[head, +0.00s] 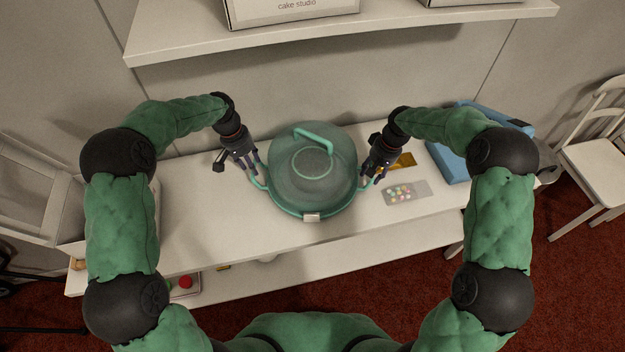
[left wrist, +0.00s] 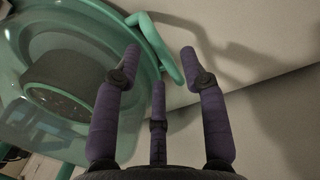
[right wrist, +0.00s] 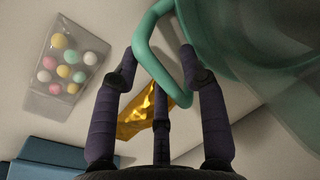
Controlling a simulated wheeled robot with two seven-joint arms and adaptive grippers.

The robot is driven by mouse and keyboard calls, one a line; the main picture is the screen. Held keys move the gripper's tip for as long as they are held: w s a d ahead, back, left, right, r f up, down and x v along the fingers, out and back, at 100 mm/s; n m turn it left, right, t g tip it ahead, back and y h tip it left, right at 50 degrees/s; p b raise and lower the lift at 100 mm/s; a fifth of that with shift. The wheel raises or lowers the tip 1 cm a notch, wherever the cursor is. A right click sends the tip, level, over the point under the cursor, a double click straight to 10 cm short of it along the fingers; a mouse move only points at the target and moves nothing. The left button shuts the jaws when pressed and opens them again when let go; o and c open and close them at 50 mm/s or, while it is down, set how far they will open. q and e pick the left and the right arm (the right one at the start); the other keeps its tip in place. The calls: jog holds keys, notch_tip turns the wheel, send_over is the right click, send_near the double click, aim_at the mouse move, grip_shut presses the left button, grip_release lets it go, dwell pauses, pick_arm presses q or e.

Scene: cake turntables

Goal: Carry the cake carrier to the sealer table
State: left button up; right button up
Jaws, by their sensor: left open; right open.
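The cake carrier (head: 312,177) stands on the white table, with a clear green dome, a top handle, a pale front latch and a loop handle on each side. A dark round cake (left wrist: 68,82) shows through the dome in the left wrist view. My left gripper (head: 257,172) is open at the left side handle (left wrist: 160,45), whose loop lies just ahead of the fingertips. My right gripper (head: 368,176) is open at the right side handle (right wrist: 152,50), which reaches between its fingers. I cannot tell whether the fingers touch either handle.
A blue machine, perhaps the sealer (head: 462,150), stands at the table's right end. A clear bag of coloured balls (head: 406,193) and a gold packet (head: 404,161) lie right of the carrier. A shelf with boxes (head: 340,33) hangs behind.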

jog(key=shift+r, duration=0.1)
pick_arm(q)
notch_tip(320, 180, up, 8)
jog(key=a, duration=0.1)
jog(key=shift+a, duration=0.25)
pick_arm(e)
notch_tip(320, 180, up, 12)
jog(key=d, duration=0.2)
jog(key=shift+d+f, duration=0.15)
jog(key=shift+f, duration=0.05)
pick_arm(q)
jog(key=shift+f, duration=0.15)
pick_arm(e)
jog(key=shift+f, duration=0.1)
